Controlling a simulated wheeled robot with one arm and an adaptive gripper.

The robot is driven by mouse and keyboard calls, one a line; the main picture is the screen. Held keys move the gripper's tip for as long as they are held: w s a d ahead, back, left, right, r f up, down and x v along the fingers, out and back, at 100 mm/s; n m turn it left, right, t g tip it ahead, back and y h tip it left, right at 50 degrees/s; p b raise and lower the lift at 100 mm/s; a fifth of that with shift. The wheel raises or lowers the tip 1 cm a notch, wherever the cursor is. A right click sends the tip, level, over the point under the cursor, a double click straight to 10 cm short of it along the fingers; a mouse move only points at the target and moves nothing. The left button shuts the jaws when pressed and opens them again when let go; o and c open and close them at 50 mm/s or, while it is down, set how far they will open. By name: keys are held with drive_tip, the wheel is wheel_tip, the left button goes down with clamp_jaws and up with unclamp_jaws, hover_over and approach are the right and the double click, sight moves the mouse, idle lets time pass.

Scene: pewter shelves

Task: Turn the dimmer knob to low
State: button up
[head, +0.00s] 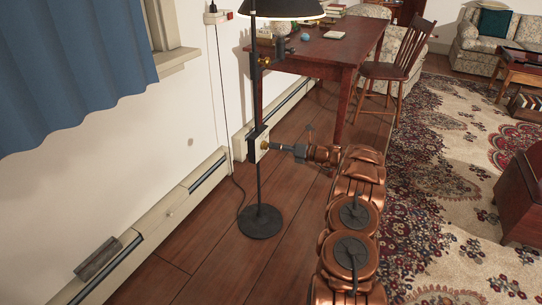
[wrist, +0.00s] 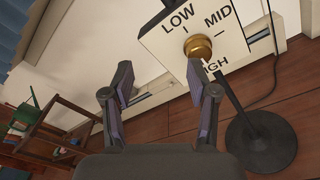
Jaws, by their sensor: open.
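A brass dimmer knob (wrist: 198,46) sits on a white box marked LOW, MID and HIGH (wrist: 165,52) in the wrist view. I cannot tell which mark the knob points to. In the head view the white dimmer box (head: 261,143) is fixed to the black pole of a floor lamp (head: 259,198). My gripper (wrist: 160,72) is open and empty, its fingers apart. The knob lies beyond the right fingertip, which hides the first letter of HIGH. In the head view my gripper (head: 275,147) points left at the box, close to it.
The lamp's round base (head: 260,222) stands on the wood floor, with a cord running to the wall. A baseboard heater (head: 150,225) runs along the left wall. A red-brown desk (head: 325,52) and a chair (head: 398,62) stand behind. A patterned rug (head: 440,180) lies to the right.

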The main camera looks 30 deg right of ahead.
sight(265, 146)
drive_tip(key=d+f+m+t+h+b, duration=0.1)
drive_tip(key=d+f+m, duration=0.1)
drive_tip(key=d+f, duration=0.2)
drive_tip(key=b+x, duration=0.2)
drive_tip(key=x, duration=0.4)
drive_tip(key=shift+w+a+r, duration=0.15)
drive_tip(key=shift+w+a, duration=0.05)
drive_tip(key=shift+w, duration=0.15)
drive_tip(key=shift+c, duration=0.4)
clamp_jaws()
